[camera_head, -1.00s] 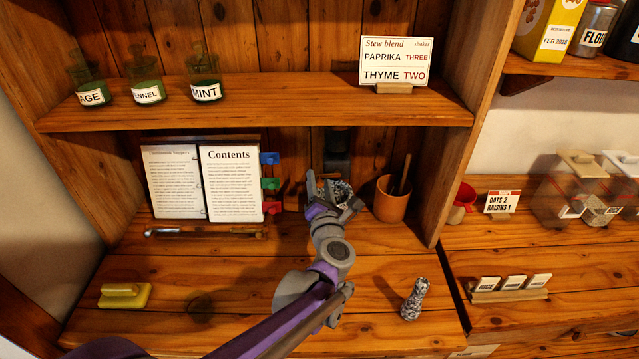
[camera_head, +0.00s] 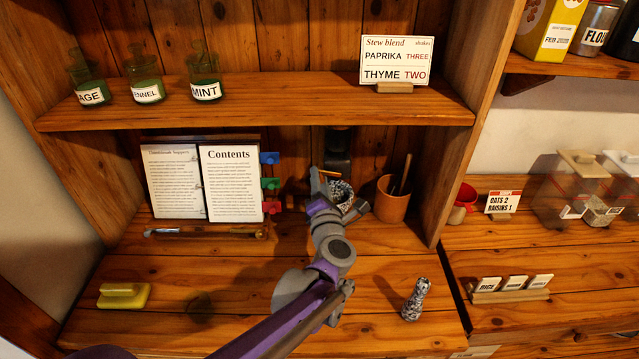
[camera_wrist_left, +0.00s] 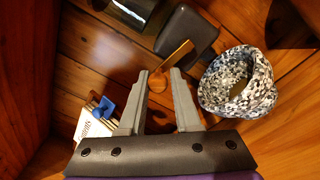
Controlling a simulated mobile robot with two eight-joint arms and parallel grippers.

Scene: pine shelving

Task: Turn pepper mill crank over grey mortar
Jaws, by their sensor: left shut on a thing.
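A dark pepper mill (camera_head: 337,150) is at the back wall below the shelf, and its dark body (camera_wrist_left: 187,33) shows in the left wrist view. Its wooden crank arm (camera_wrist_left: 177,56) ends in a round wooden knob (camera_wrist_left: 157,83). My left gripper (camera_wrist_left: 159,76) is shut on this knob. In the head view, my left gripper (camera_head: 318,180) is just left of the mortar, and the knob is hard to make out. The speckled grey mortar (camera_head: 346,205) stands below the mill; its open bowl (camera_wrist_left: 240,82) is right of my fingers in the left wrist view. My right gripper is out of view.
A terracotta pot (camera_head: 389,206) stands right of the mortar. An open book (camera_head: 232,185) and coloured clips (camera_head: 270,184) are to the left. A yellow block (camera_head: 123,296) lies front left. The front centre board is mostly clear.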

